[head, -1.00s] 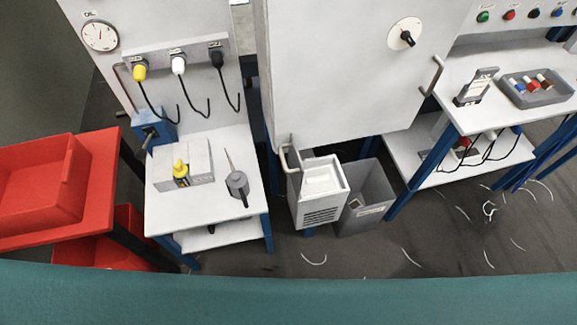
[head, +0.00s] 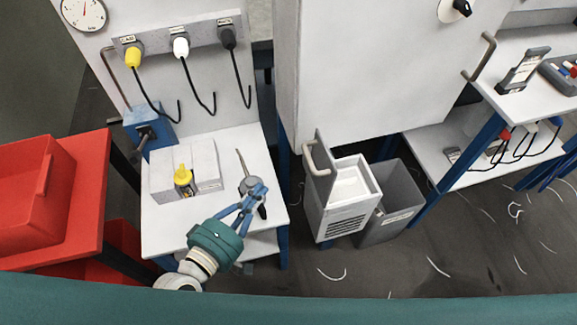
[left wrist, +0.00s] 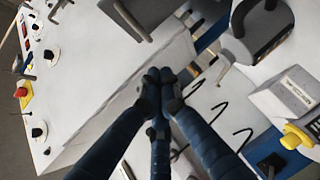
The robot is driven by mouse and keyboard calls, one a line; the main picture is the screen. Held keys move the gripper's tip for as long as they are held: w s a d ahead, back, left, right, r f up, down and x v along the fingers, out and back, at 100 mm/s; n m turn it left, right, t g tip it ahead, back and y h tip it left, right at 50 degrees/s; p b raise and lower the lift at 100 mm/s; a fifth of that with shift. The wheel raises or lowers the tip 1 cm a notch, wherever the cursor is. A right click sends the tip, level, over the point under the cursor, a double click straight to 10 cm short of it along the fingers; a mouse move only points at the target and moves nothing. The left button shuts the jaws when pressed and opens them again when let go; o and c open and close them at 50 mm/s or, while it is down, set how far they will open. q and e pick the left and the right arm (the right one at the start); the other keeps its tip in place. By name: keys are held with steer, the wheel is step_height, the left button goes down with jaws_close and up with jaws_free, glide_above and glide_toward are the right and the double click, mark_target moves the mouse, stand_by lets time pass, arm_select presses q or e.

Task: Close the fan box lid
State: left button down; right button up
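The fan box (head: 346,205) is a white box with a slotted grille and an open top, standing low below the large white cabinet. Its lid (head: 322,172) is a grey panel with a bar handle, standing upright at the box's left side, so the box is open. My left gripper (head: 260,188) is over the small white table, to the left of the fan box and apart from it. Its blue fingers meet at the tips in the left wrist view (left wrist: 160,76), with nothing visible between them. My right gripper is out of view.
A grey bin (head: 398,195) stands right beside the fan box. The cabinet (head: 370,70) rises behind. The small white table (head: 165,225) holds a white box, a yellow-topped bottle and a grey tool. Red bins (head: 40,200) are at left. The floor in front of the fan box is clear except thin scraps.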

mark_target(313, 172)
arm_select(q)
steer(key=s+d+p+x, duration=0.1)
steer(key=d+x, duration=0.1)
steer(key=x, duration=1)
steer(key=shift+w+d+r+p, duration=0.2)
steer(key=shift+d+p, duration=0.2)
steer(key=shift+d, duration=0.15)
